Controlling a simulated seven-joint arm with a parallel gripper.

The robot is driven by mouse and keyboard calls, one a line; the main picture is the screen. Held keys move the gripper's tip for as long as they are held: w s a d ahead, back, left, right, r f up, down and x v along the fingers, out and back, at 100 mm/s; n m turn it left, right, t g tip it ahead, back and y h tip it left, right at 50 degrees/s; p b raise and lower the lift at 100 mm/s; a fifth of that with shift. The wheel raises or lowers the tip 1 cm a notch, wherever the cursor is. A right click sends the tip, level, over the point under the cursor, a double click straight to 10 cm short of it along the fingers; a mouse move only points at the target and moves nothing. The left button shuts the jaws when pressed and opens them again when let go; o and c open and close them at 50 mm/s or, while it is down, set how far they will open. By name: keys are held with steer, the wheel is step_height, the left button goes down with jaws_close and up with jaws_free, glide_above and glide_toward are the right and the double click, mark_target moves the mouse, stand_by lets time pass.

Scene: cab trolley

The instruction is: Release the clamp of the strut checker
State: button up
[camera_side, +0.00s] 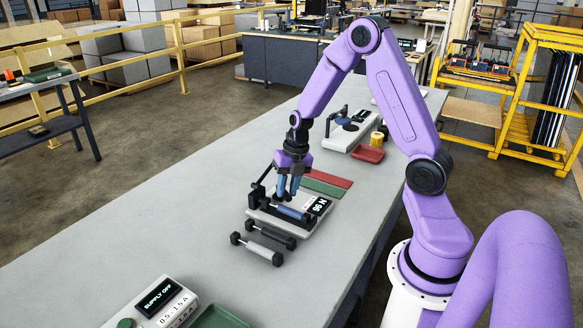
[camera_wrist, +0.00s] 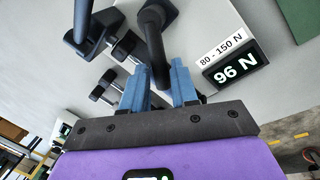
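The strut checker (camera_side: 316,218) is a pale, low device on the bench with a black display reading 96 N (camera_wrist: 235,70). A label beside it in the wrist view reads 80 - 150 N. A strut (camera_side: 290,211) lies across the checker. The dark clamp lever (camera_wrist: 153,42) runs down between my fingers in the wrist view. My gripper (camera_side: 288,189) points down over the checker.
Two loose struts (camera_side: 262,248) lie in front of the checker. Green and red strips (camera_side: 327,182) lie behind it, with a red tray (camera_side: 369,154) and another device farther back. A SUPPLY OFF box (camera_side: 160,299) and green tray stand at the near end. The bench's left is clear.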

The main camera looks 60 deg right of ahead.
step_height(320, 180, up, 17)
steer(key=s+d, duration=0.2)
steer(key=shift+d+f, duration=0.15)
steer(key=shift+d, duration=0.15)
jaws_close()
steer(key=w+a+f+m+g+h, duration=0.2)
steer(key=w+a+f+m, duration=0.15)
steer(key=a+m, duration=0.4)
steer(key=w+a+f+m+g+h, duration=0.15)
steer(key=w+a+m, duration=0.25)
steer(key=m, duration=0.6)
steer(key=shift+m+h, duration=0.25)
steer(key=shift+h, duration=0.2)
steer(key=x, duration=1)
steer(key=shift+w+d+f, duration=0.15)
steer(key=shift+d, duration=0.15)
steer(key=shift+s+d+f, duration=0.25)
steer(key=shift+s+d, duration=0.15)
steer(key=shift+d, duration=0.15)
steer(key=shift+s+d+f, duration=0.2)
steer(key=shift+s+d, duration=0.25)
steer(key=shift+d, duration=0.15)
steer(key=shift+s+d+f, duration=0.1)
steer(key=shift+s+d, duration=0.25)
steer(key=shift+d, duration=0.05)
